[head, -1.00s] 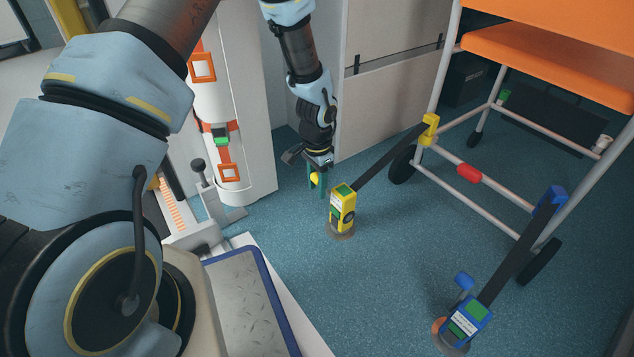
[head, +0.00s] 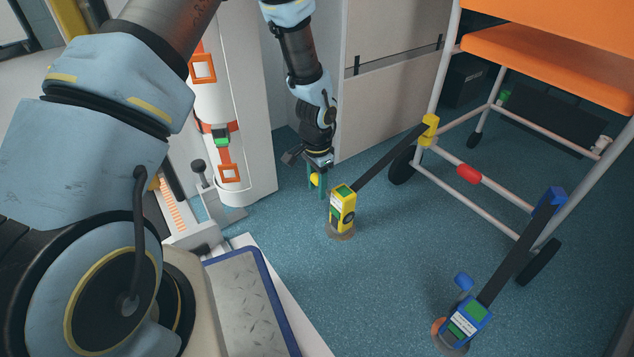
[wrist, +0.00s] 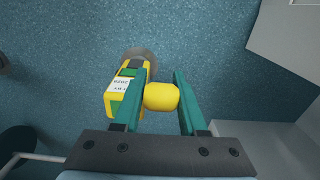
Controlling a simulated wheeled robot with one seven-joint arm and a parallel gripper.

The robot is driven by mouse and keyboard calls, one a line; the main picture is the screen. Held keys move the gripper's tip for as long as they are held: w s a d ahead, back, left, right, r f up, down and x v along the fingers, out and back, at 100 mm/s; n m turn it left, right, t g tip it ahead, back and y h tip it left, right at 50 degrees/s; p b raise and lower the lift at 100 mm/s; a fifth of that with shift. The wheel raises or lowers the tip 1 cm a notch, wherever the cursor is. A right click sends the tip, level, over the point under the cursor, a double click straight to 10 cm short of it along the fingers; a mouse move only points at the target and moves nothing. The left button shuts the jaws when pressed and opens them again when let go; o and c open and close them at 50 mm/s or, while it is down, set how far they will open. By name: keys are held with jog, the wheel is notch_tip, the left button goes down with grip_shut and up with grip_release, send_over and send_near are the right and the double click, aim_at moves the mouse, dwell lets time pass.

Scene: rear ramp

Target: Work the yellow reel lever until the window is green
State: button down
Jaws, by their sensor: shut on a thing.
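The yellow reel (head: 343,212) stands on a round floor mount, with a dark strap running from it to the wheeled frame. Green patches and a white label show on its faces; I cannot tell for sure which patch is the window. It also shows in the wrist view (wrist: 122,98), left of my fingers. My gripper (head: 316,186) is beside the reel, on its left in the head view. The lever's shaft is hidden.
A blue reel (head: 468,322) with its own strap is on the floor at lower right. The orange-topped wheeled frame (head: 455,190) stands at right. A white cabinet (head: 250,120) is behind my gripper to the left. Open blue floor (head: 390,260) lies between the reels.

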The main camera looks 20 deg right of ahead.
jog(key=shift+s+a+f+p, duration=0.1)
jog(key=shift+a+f+p, duration=0.55)
jog(key=shift+p, duration=0.6)
jog(key=shift+c, duration=2.2)
grip_release()
jog(key=shift+r, duration=0.1)
notch_tip(320, 180, up, 11)
jog(key=p, duration=0.5)
